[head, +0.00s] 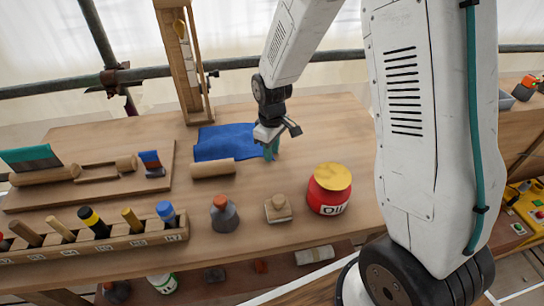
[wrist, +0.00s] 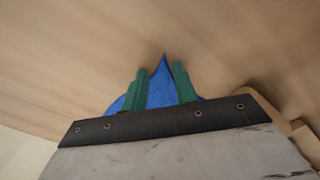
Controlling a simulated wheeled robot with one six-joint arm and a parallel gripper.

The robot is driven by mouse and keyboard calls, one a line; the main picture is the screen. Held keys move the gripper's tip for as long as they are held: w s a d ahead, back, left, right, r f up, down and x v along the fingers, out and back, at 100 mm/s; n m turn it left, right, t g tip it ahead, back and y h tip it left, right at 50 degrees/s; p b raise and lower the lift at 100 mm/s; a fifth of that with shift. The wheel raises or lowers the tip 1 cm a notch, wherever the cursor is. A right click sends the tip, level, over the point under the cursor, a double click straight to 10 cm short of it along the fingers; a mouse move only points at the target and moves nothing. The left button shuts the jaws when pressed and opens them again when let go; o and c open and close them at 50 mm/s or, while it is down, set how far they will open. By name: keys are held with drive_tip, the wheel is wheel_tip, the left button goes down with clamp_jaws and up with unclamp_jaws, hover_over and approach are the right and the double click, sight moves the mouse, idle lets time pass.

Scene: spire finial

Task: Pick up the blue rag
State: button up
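The blue rag (head: 224,142) lies spread on the wooden workbench, left of my gripper in the head view. My gripper (head: 271,153) is low at the rag's right end, its green fingers pointing down. In the wrist view, the green fingers (wrist: 163,84) stand close together with blue cloth (wrist: 160,88) filling the narrow gap. The cloth rises to a peak between the fingers and shows on their outer sides, so it looks pinched. The dark bracket hides the rest of the rag in that view.
A wooden roller (head: 213,168) lies against the rag's front edge. A red oil can (head: 329,189), a small block-shaped tool (head: 278,208) and a grey cone with an orange top (head: 224,213) stand in front. A tool rack (head: 130,237) is front left; a wooden frame (head: 181,60) stands behind.

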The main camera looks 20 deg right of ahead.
drive_tip(key=shift+s, duration=0.15)
clamp_jaws()
wheel_tip(320, 180, up, 12)
idle(0.3)
wheel_tip(320, 180, up, 18)
idle(0.5)
